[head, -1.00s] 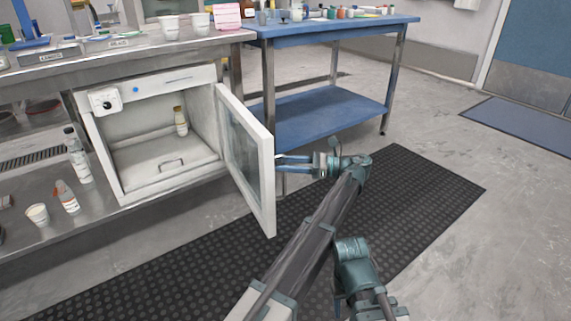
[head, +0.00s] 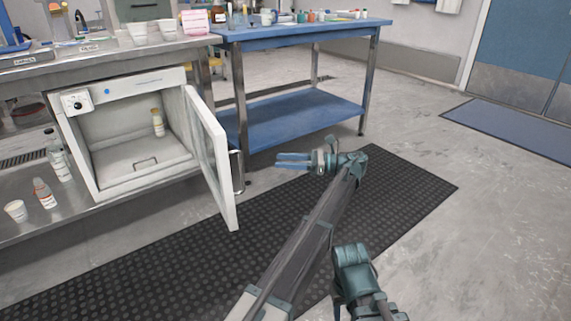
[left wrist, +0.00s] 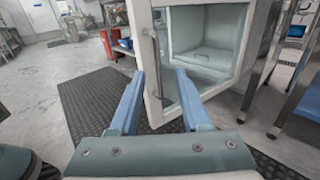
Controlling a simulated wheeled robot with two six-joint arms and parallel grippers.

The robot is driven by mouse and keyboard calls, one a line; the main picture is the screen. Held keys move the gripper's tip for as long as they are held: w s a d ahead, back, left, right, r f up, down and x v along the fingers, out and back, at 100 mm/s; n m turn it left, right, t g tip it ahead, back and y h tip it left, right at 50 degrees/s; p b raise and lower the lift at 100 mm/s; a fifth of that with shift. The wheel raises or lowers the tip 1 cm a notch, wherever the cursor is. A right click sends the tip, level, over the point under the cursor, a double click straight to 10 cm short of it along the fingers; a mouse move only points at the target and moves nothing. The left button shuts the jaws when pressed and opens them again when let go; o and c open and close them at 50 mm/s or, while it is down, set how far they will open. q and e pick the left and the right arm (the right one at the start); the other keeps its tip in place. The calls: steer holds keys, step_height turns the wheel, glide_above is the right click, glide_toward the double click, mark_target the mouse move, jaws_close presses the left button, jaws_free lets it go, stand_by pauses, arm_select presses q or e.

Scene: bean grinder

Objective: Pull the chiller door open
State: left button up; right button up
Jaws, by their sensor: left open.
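The white chiller (head: 128,82) sits under the steel bench at the left in the head view. Its glass-fronted door (head: 222,196) is hinged at the right and stands wide open, swung out over the floor. A metal bar handle (head: 238,172) is on the door's outer face. My left gripper (head: 279,161) is open and empty, to the right of the handle and apart from it. In the left wrist view, the door (left wrist: 154,100) and its upright handle (left wrist: 156,62) show beyond and between the spread blue fingers (left wrist: 160,75).
A small bottle (head: 157,122) stands inside the chiller. Bottles (head: 58,158) and a cup (head: 16,210) stand on the shelf left of it. A blue table (head: 290,112) stands behind the door. The black mat (head: 420,185) and floor to the right are clear.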

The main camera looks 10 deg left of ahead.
arm_select(q)
steer(key=shift+c, duration=0.4)
